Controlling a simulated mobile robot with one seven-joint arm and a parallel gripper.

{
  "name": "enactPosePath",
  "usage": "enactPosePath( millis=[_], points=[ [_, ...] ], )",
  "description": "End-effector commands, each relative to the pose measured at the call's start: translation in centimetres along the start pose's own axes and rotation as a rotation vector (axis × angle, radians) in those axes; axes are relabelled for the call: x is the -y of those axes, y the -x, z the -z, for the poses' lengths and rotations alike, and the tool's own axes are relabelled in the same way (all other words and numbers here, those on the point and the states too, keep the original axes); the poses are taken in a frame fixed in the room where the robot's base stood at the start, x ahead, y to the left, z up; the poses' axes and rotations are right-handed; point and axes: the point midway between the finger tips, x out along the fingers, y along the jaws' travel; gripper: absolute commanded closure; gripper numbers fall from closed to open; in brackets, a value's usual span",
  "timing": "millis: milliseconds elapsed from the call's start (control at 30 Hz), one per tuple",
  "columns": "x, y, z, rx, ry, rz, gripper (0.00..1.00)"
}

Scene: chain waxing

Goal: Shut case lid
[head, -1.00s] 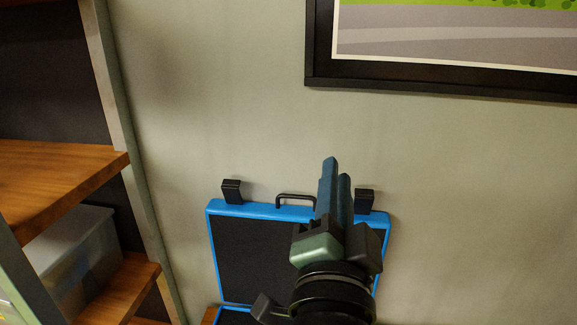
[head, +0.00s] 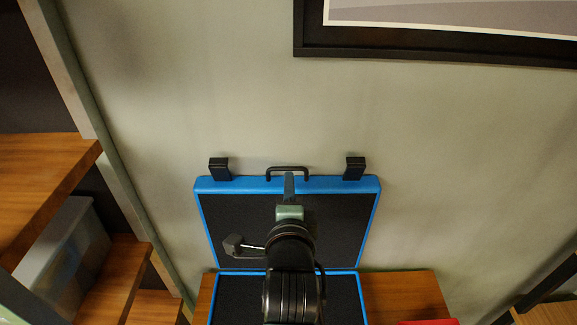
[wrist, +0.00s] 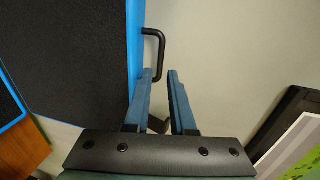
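The blue case stands open, with its lid (head: 335,225) raised upright against the wall, dark padding facing me. Its black handle (head: 288,170) sits mid top edge, between two black latches (head: 219,168) (head: 354,168). My gripper (head: 289,180) is in front of the lid's upper middle, just below the handle, and hides part of the padding.
The case base (head: 345,292) rests on a wooden surface (head: 395,290), with a red thing (head: 430,322) at its right. Wooden shelves (head: 45,175) with a clear bin (head: 65,255) stand at the left. A framed picture (head: 430,48) hangs above.

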Motion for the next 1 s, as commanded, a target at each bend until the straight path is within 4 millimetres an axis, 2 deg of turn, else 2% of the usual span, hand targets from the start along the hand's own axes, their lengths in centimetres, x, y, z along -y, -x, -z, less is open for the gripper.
enactPosePath(
  millis=[200, 400, 600, 867, 1000],
  points=[
    [0.2, -3.2, 0.1, -0.002, -0.002, 0.0, 0.77],
    [0.1, -5.2, 0.1, -0.001, -0.001, 0.0, 0.77],
    [0.1, -6.0, 0.1, -0.001, 0.001, 0.001, 0.77],
    [0.0, -6.1, 0.1, -0.001, 0.001, 0.001, 0.77],
    [0.0, -6.1, 0.1, -0.001, 0.001, 0.001, 1.0]
  ],
)
